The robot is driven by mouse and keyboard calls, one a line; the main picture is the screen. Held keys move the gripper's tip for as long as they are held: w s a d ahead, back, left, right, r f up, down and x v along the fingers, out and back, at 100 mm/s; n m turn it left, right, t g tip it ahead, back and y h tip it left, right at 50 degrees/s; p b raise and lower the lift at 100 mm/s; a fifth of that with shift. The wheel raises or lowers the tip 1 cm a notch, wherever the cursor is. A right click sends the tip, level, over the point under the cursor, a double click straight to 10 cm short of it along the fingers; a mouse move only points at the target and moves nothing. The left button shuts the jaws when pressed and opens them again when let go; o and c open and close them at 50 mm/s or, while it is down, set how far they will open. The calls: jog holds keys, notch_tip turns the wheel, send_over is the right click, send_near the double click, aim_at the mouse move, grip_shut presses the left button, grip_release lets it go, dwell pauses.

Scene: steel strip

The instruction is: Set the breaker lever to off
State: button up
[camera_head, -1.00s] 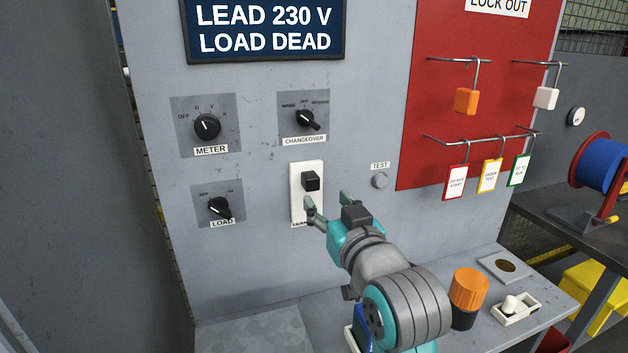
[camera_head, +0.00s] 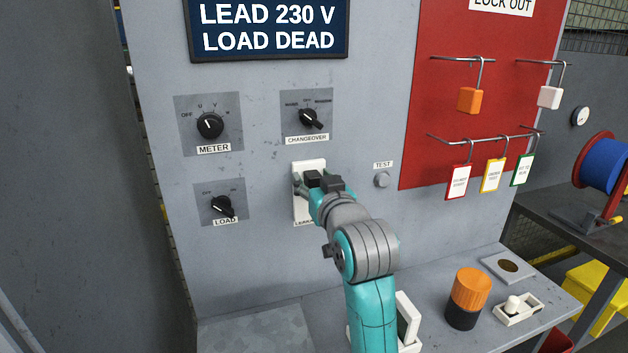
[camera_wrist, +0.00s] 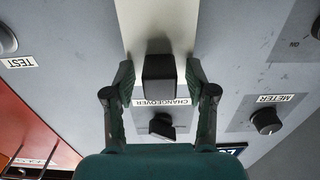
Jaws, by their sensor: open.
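The breaker lever (camera_head: 312,177) is a black block on the upper part of a tall white plate (camera_head: 302,210) on the grey panel. My gripper (camera_head: 314,188) is at the plate, partly hiding the lever and the label under it. In the upside-down wrist view, the black lever (camera_wrist: 159,72) stands between the two fingertips of my open gripper (camera_wrist: 160,80), one on each side. Small gaps show between the fingers and the lever there. The white plate (camera_wrist: 158,22) runs beyond it.
Changeover knob (camera_head: 308,118) is just above the plate, meter knob (camera_head: 210,125) and load knob (camera_head: 222,206) left, and test button (camera_head: 382,180) right. A red lockout board (camera_head: 440,120) holds padlocks and tags. An orange-and-black cylinder (camera_head: 471,290) stands on the shelf.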

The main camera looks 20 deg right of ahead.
grip_shut()
notch_tip(320, 180, down, 7)
jog(key=shift+r, duration=0.2)
dwell(0.3)
grip_release()
jog(key=s, duration=1.2)
